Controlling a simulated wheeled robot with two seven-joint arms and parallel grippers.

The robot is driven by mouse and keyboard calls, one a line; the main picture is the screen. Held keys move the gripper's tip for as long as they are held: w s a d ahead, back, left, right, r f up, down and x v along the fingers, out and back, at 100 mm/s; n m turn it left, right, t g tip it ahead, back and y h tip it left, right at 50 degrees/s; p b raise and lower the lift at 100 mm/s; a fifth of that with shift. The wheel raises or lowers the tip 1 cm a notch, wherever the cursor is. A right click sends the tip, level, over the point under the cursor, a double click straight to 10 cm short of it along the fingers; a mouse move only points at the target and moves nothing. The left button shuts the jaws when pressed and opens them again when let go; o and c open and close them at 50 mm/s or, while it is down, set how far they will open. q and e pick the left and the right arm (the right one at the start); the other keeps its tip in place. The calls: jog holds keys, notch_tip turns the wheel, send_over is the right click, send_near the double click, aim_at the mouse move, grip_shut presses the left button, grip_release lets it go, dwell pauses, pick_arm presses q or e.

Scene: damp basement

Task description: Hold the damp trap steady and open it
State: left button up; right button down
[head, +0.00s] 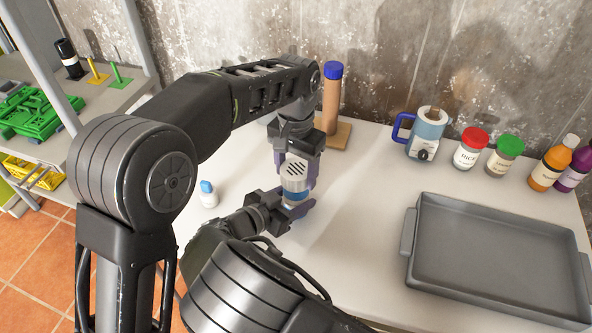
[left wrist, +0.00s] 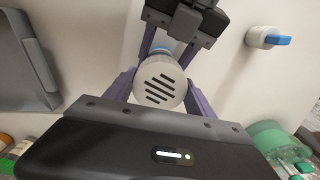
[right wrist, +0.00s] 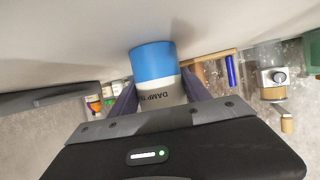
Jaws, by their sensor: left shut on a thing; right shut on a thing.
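The damp trap (head: 294,184) is a white cylinder with a slotted top and a blue lower part, held upright above the white table. Its slotted white lid (left wrist: 160,80) faces the left wrist camera. In the right wrist view its blue end (right wrist: 153,62) and part of a "DAMP" label show, upside down. My left gripper (head: 294,165) comes from above, its purple fingers shut on both sides of the top. My right gripper (head: 297,206) comes in from the front, shut around the lower body. The fingertips' exact contact is partly hidden.
A small white bottle with a blue cap (head: 208,193) stands left of the trap. A blue-topped tan cylinder (head: 332,100) stands behind. A grey tray (head: 415,285) lies right; table between is clear.

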aim_at(296, 169)
pick_arm(q)
jog(key=shift+r, duration=0.2)
dwell(0.6)
jog(key=shift+r, duration=0.9)
jog(key=shift+r, duration=2.05)
pick_arm(e)
jog(key=shift+c, duration=2.1)
grip_release()
